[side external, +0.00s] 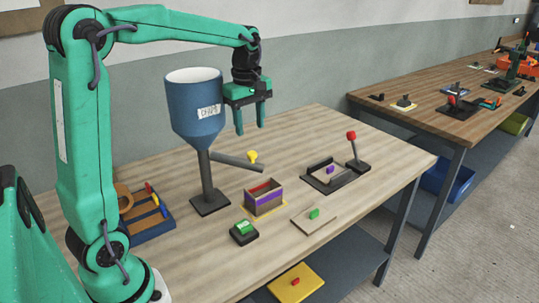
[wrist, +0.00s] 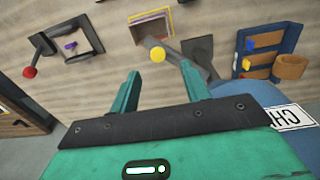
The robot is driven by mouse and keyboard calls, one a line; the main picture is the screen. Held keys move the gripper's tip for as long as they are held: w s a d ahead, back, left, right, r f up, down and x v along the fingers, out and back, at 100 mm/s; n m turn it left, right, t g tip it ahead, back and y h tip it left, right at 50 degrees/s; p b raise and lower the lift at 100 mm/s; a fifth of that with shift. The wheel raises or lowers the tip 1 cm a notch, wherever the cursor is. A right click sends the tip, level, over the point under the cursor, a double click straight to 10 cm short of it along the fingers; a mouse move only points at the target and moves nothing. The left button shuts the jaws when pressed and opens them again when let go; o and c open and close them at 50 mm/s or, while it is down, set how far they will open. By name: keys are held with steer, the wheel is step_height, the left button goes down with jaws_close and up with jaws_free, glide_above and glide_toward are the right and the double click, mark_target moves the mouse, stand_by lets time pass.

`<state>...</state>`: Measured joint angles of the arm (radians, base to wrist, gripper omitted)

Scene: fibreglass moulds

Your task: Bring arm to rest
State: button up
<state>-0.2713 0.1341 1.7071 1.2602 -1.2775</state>
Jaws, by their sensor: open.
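My green arm reaches over the wooden table (side external: 130,265) from the left. My gripper (side external: 251,122) hangs just right of and behind the blue hopper (side external: 197,120), pointing down above the table. Its two fingers are apart with nothing between them.
A purple-sided box (side external: 263,203), a green button block (side external: 244,232), a board with a green piece (side external: 314,218) and a red-knobbed lever (side external: 352,148) stand on the table. A blue rack (side external: 150,222) stands left of the hopper. The table's back edge is clear.

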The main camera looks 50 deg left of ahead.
steer(key=s+d+m+t, duration=0.2)
steer(key=s+d+m, duration=0.3)
steer(key=s+m, duration=0.4)
steer(key=s+d+f+m+t, duration=0.1)
steer(key=s+d+m+t, duration=0.2)
steer(key=s+d+m, duration=0.3)
steer(key=s+m, duration=0.2)
steer(key=s, duration=0.1)
steer(key=shift+m, duration=0.4)
